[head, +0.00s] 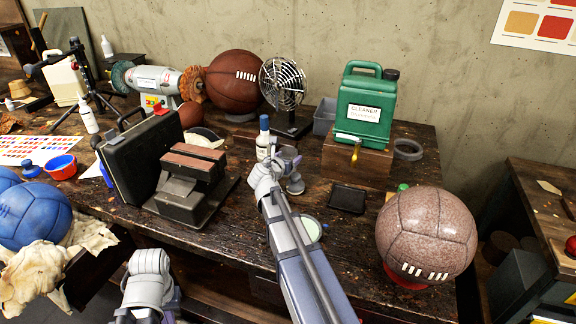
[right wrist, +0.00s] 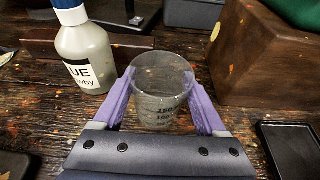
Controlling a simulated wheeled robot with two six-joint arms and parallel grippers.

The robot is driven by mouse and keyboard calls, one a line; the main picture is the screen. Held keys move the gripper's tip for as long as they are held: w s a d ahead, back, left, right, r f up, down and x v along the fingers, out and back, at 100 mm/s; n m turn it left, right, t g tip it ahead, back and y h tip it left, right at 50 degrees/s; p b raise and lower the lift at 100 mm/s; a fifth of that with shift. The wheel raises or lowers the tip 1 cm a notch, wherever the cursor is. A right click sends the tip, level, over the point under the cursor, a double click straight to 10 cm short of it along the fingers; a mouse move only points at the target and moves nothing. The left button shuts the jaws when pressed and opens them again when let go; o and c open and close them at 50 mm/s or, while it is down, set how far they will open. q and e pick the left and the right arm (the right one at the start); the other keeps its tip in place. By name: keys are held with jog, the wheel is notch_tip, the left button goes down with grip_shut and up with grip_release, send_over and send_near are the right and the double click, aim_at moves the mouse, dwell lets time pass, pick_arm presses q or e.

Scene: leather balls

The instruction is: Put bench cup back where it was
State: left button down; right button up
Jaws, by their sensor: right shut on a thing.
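The bench cup (right wrist: 160,85) is a clear measuring cup with dark markings, seen upright in the right wrist view. My right gripper (right wrist: 163,100) is shut on it, one purple finger on each side. In the head view my right gripper (head: 284,160) is over the middle of the workbench (head: 250,225), just right of the white bottle with a blue cap (head: 262,146). The cup is hard to make out there. I cannot tell whether its base touches the bench.
The bottle (right wrist: 84,55) stands close left of the cup. A wooden block (head: 350,160) bearing a green cleaner jug (head: 365,110) is to the right. A black tray (head: 347,198) lies nearer. A fan (head: 284,85) stands behind; a brown ball (head: 427,232) sits front right.

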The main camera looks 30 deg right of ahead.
pick_arm(q)
jog(key=shift+f, duration=0.25)
pick_arm(e)
jog(key=shift+f, duration=0.2)
jog(key=shift+f, duration=0.1)
jog(key=shift+f, duration=0.15)
pick_arm(q)
jog(key=shift+f, duration=0.15)
pick_arm(e)
jog(key=o, duration=1.4)
jog(key=shift+r, duration=0.4)
pick_arm(q)
jog(key=shift+r+p, duration=2.15)
jog(key=shift+r, duration=0.1)
pick_arm(e)
jog(key=shift+v, duration=5.95)
jog(key=shift+f, duration=0.1)
